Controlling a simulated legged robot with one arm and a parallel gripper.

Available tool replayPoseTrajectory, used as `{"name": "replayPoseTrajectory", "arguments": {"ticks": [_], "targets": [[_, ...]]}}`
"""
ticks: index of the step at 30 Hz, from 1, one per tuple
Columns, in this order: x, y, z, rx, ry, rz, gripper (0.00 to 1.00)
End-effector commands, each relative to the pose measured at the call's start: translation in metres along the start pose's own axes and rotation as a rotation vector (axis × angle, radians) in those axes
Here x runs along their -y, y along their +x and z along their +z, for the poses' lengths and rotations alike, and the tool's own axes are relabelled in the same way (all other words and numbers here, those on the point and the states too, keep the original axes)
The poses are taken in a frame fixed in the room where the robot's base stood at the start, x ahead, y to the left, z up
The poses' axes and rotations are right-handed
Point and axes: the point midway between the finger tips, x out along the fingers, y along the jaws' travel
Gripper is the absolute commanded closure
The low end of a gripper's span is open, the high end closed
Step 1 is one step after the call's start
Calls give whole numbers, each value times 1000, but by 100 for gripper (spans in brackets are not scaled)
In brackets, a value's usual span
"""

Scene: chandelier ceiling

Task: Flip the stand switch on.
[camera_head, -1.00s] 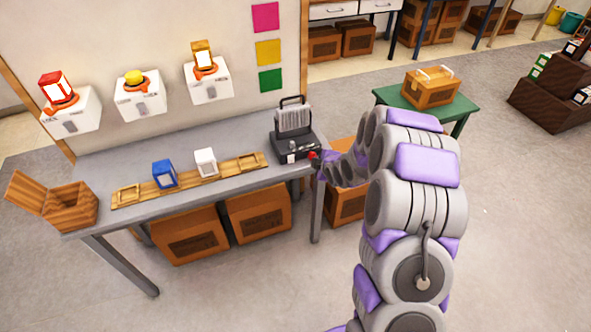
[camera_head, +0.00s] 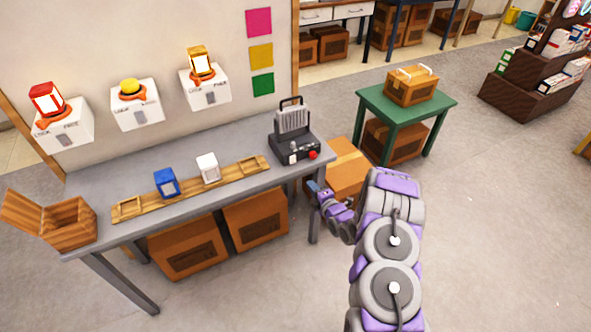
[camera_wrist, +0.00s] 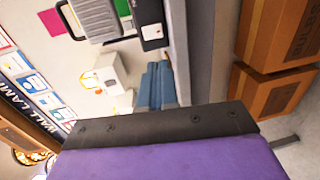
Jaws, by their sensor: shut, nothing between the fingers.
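A black stand (camera_head: 295,148) with a grey ribbed lamp-like top and a handle sits at the right end of the grey table. Its front bears a small white switch (camera_head: 293,158) and a round red button (camera_head: 313,155). The switch's setting is too small to tell. My gripper (camera_head: 315,187) is shut and empty, just off the table's right front corner, below and apart from the stand. In the wrist view, its blue-grey fingers (camera_wrist: 156,84) are together, and part of the stand (camera_wrist: 153,30) shows beyond them.
The grey table (camera_head: 235,148) also holds a wooden rail with a blue and a white block, and an open wooden crate (camera_head: 70,224). Three lamp boxes hang on the wall. Cardboard boxes (camera_head: 255,217) stand underneath. A green table (camera_head: 425,105) is at right; floor on the right is clear.

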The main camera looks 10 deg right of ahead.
Motion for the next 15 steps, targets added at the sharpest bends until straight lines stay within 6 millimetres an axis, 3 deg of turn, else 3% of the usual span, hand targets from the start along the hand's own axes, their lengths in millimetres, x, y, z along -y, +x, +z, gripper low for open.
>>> {"name": "replayPoseTrajectory", "arguments": {"ticks": [15], "targets": [[3, 4, 0, -1, -7, 8, 100]]}}
